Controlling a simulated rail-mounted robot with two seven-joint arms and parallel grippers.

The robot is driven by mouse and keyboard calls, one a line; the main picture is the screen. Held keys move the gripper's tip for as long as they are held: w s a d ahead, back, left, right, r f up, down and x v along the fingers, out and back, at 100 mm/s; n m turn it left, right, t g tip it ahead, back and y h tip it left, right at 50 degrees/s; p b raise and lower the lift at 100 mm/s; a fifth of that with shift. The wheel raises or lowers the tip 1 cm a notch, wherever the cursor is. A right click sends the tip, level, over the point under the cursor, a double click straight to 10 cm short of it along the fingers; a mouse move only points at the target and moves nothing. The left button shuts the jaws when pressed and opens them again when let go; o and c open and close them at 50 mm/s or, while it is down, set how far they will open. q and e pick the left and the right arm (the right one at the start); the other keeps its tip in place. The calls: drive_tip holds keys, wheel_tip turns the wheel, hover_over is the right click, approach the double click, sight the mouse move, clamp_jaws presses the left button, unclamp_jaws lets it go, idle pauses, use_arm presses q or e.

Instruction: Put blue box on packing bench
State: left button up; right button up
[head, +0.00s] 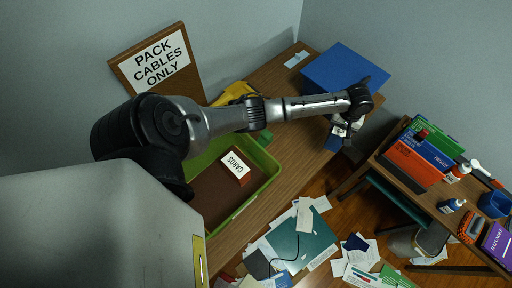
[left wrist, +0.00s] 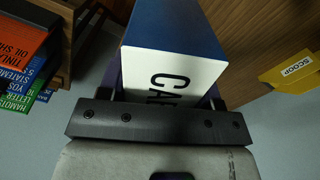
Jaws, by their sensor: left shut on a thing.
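My left gripper (head: 343,132) hangs at the end of my outstretched arm, near the far right end of the wooden packing bench (head: 270,84). In the left wrist view the gripper (left wrist: 160,100) is shut on a blue box (left wrist: 172,25). The box has a white label that starts with "CA"; the rest is hidden by the gripper. In the head view a small blue and white part shows beside the gripper, mostly covered by it. I cannot tell if the box touches anything below. My right gripper is not in view.
A larger blue surface (head: 338,66) lies behind my forearm.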

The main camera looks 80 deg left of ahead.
use_arm(q)
drive_tip(key=shift+s+a+f, duration=0.5)
drive_tip(key=shift+a+f, duration=0.15)
drive_tip(key=shift+f, duration=0.1)
drive_tip(key=shift+s+a+f+b, duration=0.35)
drive_tip(key=shift+s+a+f, duration=1)
drive_tip(key=shift+f, duration=0.45)
drive_tip(key=shift+s+a+f+b, duration=0.3)
drive_tip(key=shift+s+a+f, duration=1.05)
drive_tip(key=shift+f, duration=0.4)
drive_tip(key=shift+s+a+f+b, duration=0.35)
drive_tip(key=shift+s+a+f, duration=0.95)
drive_tip(key=shift+f, duration=0.5)
drive_tip(key=shift+f, duration=0.15)
drive_tip(key=o, duration=1)
drive_tip(key=shift+f, duration=0.1)
